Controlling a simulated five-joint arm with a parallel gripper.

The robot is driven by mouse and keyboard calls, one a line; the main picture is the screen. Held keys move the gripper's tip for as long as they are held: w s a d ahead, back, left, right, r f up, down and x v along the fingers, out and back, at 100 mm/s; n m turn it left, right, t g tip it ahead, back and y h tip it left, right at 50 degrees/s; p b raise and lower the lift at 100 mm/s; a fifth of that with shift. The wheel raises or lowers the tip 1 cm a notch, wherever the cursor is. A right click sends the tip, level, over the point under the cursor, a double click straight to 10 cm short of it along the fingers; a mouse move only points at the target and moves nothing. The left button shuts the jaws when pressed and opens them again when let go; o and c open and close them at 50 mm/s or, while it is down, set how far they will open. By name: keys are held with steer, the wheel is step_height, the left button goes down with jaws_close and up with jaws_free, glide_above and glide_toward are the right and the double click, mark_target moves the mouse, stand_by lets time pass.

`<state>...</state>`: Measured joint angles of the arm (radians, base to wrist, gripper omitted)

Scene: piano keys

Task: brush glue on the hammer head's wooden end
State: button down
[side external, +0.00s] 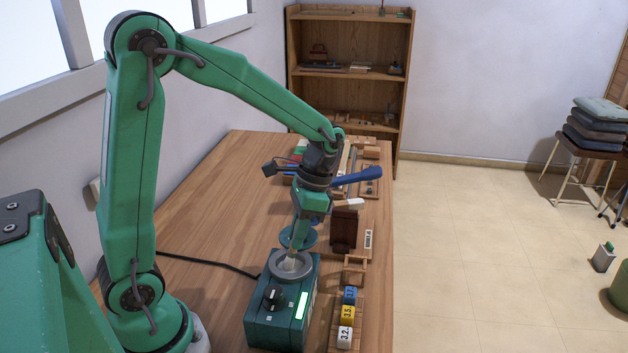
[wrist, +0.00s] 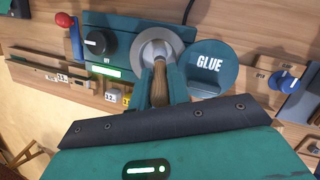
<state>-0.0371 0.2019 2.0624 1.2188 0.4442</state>
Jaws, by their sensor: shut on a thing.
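My gripper (side external: 293,246) points down over the round opening of the green glue heater (side external: 262,327). In the wrist view my gripper (wrist: 161,77) is shut on the brown wooden handle of a brush (wrist: 160,92). The brush's lower end is at the metal-rimmed glue pot (wrist: 147,50); pale bristles seem to show there in the side view, but how deep they sit is unclear. The round lid marked GLUE (wrist: 210,82) is beside the pot. A pale piece (side external: 350,203), perhaps the hammer head, lies at the top of a dark brown block (side external: 343,232). Its wooden end cannot be made out.
Numbered blue, yellow and white blocks (side external: 347,314) stand in a wooden rack right of the heater. A small wooden frame (side external: 354,270) is behind them. A blue-handled tool (side external: 357,176) is farther back. The table's left part (side external: 235,205) is mostly clear, except for a black cable.

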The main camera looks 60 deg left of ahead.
steer(key=shift+r, duration=3.15)
steer(key=shift+w, duration=0.1)
steer(key=shift+w+r, duration=0.4)
steer(key=shift+w, duration=0.1)
steer(key=w+d+r+n, duration=0.1)
steer(key=w+r, duration=1.1)
steer(key=w, duration=0.2)
steer(key=shift+w+r, duration=0.35)
steer(key=shift+r, duration=0.05)
steer(key=w+a+f, duration=0.4)
steer(key=a+f, duration=0.5)
steer(key=a, duration=0.2)
steer(key=shift+a+f+h, duration=0.15)
steer(key=shift+f+h, duration=0.1)
steer(key=shift+h, duration=0.05)
steer(key=shift+f, duration=0.1)
